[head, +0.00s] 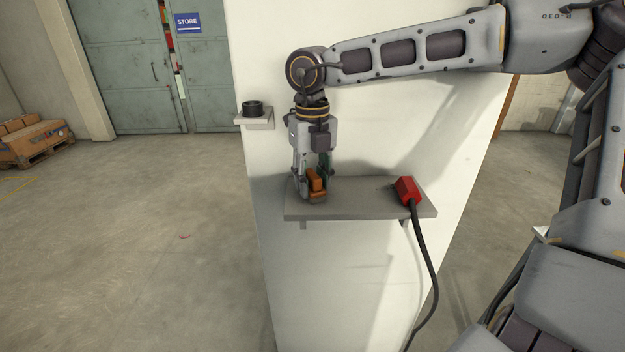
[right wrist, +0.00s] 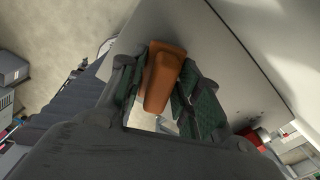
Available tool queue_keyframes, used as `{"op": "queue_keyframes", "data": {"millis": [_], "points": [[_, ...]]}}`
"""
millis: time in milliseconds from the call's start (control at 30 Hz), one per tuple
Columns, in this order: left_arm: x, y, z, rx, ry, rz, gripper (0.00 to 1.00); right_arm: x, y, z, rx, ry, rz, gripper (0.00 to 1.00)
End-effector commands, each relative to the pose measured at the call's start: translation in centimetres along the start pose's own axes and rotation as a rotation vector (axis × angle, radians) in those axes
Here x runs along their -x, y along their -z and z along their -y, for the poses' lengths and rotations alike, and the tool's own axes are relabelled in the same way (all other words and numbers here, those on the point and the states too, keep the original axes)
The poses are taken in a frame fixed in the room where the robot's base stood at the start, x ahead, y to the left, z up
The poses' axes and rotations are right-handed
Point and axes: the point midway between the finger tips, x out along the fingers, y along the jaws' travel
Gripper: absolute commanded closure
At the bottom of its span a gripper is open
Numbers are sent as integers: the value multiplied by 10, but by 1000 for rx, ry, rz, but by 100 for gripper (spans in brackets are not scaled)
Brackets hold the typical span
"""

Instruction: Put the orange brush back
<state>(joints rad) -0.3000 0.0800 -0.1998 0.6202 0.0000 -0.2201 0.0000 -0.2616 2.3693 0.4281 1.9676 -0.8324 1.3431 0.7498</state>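The orange brush (head: 316,183) is at the left end of a grey wall shelf (head: 360,206), close to its front edge. My right gripper (head: 315,180) points down over it, with one finger on each side. In the right wrist view the brush (right wrist: 162,80) lies between the green finger pads, which appear closed against its sides. Whether its underside touches the shelf is hard to tell. My left gripper is not in view.
A red block-like tool (head: 408,190) with a black cable lies at the shelf's right end. A black ring-shaped holder (head: 253,108) sits on a small ledge (head: 256,122) at upper left. The middle of the shelf is bare.

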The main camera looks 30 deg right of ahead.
Motion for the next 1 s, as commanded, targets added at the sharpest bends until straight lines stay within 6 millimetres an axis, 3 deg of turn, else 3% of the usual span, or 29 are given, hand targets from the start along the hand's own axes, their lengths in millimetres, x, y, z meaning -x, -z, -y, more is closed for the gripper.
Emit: {"op": "queue_keyframes", "data": {"millis": [33, 167, 733, 1000], "points": [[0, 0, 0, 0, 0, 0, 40, 0, 0, 0, 0, 0, 0, 60], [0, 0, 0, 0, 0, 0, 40, 0, 0, 0, 0, 0, 0, 45], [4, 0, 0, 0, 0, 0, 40, 4, 0, 0, 0, 0, 0, 45], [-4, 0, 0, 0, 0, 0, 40, 36, -1, 0, -2, 1, 5, 45]]}}
